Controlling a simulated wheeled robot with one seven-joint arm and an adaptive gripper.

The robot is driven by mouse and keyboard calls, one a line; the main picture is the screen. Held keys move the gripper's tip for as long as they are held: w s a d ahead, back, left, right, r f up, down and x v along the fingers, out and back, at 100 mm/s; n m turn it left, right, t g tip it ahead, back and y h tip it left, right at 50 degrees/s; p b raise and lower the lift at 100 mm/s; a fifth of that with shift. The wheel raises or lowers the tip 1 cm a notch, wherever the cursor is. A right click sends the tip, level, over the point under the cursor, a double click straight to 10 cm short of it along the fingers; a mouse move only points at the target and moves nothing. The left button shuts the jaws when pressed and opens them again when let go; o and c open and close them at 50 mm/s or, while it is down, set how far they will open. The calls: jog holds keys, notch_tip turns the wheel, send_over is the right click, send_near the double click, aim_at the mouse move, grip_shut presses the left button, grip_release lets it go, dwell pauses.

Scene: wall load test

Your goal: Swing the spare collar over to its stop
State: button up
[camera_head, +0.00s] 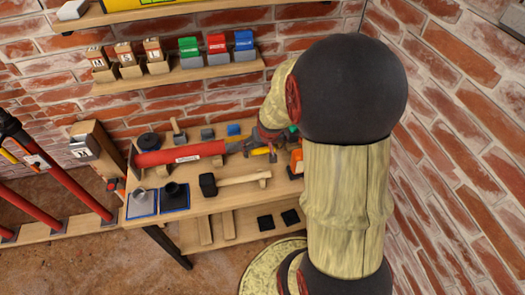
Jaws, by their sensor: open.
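My gripper (268,153) is open, small in the picture and partly hidden by my own arm. It is low over the back right of the workbench (226,203), by the right end of a red cylinder (180,154) with a white label. I cannot tell whether it touches anything. I cannot tell which piece is the spare collar, and no stop can be made out.
A black-headed mallet (208,184) lies across the bench front. Small blocks and a dark round piece (148,141) stand along the back. A shelf (180,75) with several boxes hangs above. Red-handled tools (70,185) stand at left. Brick walls close the back and right.

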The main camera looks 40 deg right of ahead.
jog(key=shift+x, duration=0.8)
jog(key=c, duration=0.3)
jog(key=c, duration=1.4)
